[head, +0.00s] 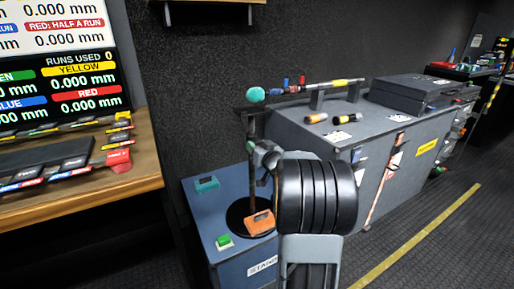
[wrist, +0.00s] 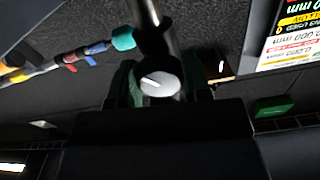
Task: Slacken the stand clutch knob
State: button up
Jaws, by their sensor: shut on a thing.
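The stand (head: 251,128) is a dark upright post rising from a round black base on a blue-grey case. A teal ball (head: 256,95) sits at its top, where a boom with coloured bands reaches right. In the wrist view the clutch knob (wrist: 160,84) is a pale round disc with a white pointer line, in front of the dark post. My gripper (wrist: 160,92) has its dark green fingers on either side of the knob, shut on it. In the head view my gripper (head: 262,152) is at the post, and the knob is mostly hidden there.
An orange block (head: 261,223), a green button (head: 224,241) and a teal piece (head: 207,184) are on the case around the post. A grey cabinet (head: 345,135) stands to the right. A wooden desk (head: 80,201) with screens is at left. The floor at right is clear.

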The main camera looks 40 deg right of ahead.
jog(key=c, duration=0.3)
jog(key=n+b, duration=0.2)
jog(key=n, duration=0.1)
jog(key=shift+f, duration=0.2)
jog(key=shift+r+n+b, duration=0.2)
jog(key=shift+n+b, duration=0.1)
jog(key=shift+n, duration=0.6)
jog(key=o, duration=0.9)
